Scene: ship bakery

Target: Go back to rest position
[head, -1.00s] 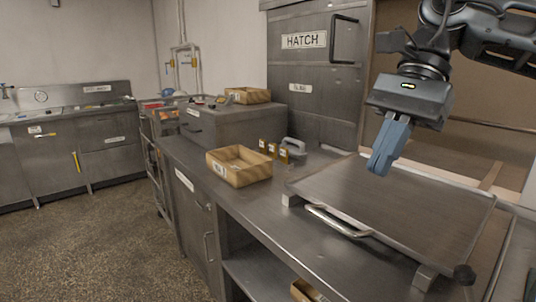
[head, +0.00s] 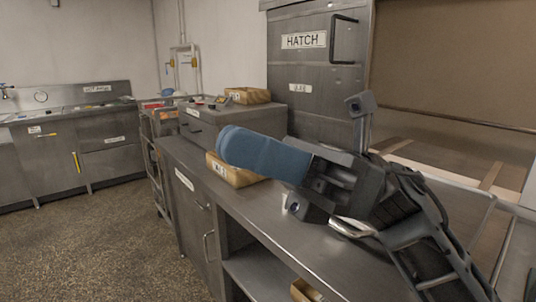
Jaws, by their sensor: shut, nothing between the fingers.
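My gripper (head: 230,147) shows in the head view, with its blue fingers together and nothing seen between them. It points to the left, in the air above the steel counter. My arm stretches from it down to the lower right and covers most of the flat steel tray (head: 462,203). The fingers overlap the wooden box (head: 230,177) on the counter in the picture; I cannot tell how far apart they are.
The steel counter (head: 262,212) runs along the front, with a steel unit (head: 255,122) and a second wooden box (head: 249,95) behind. The hatch (head: 316,75) stands at the back. A trolley (head: 152,150) is at left. The floor (head: 90,235) at left is clear.

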